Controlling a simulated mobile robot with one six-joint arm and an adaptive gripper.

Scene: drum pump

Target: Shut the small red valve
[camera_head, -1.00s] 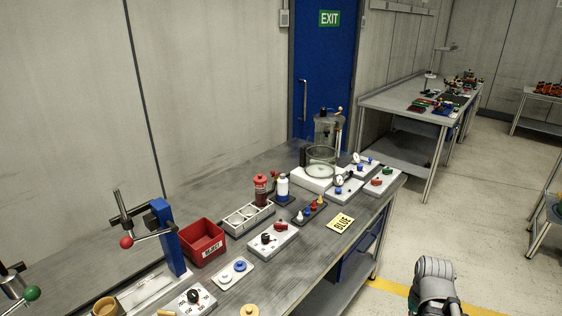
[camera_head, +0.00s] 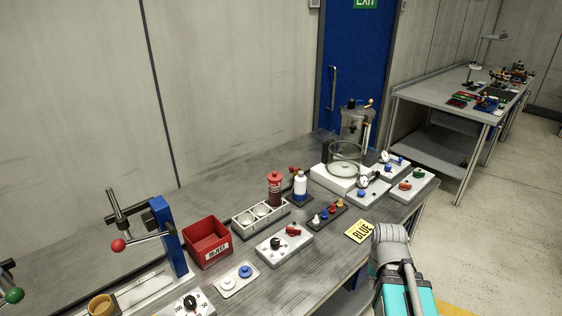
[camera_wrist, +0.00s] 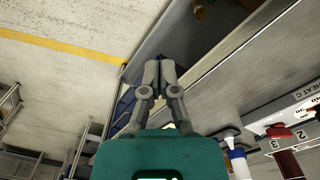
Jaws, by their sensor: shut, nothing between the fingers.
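Several small red parts show in the head view, and I cannot tell for sure which is the small red valve. A red knob (camera_head: 292,229) sits beside a black knob on a light box on the bench. A small red part (camera_head: 294,169) shows behind the white bottle, partly hidden. Another red knob (camera_head: 405,186) sits near a green one on a box further back. In the wrist view my gripper (camera_wrist: 159,66) is shut and empty, its fingers together, apart from anything on the bench. In the head view my teal wrist is at the lower right, fingertips out of sight.
The grey bench (camera_head: 330,278) has a clear front strip.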

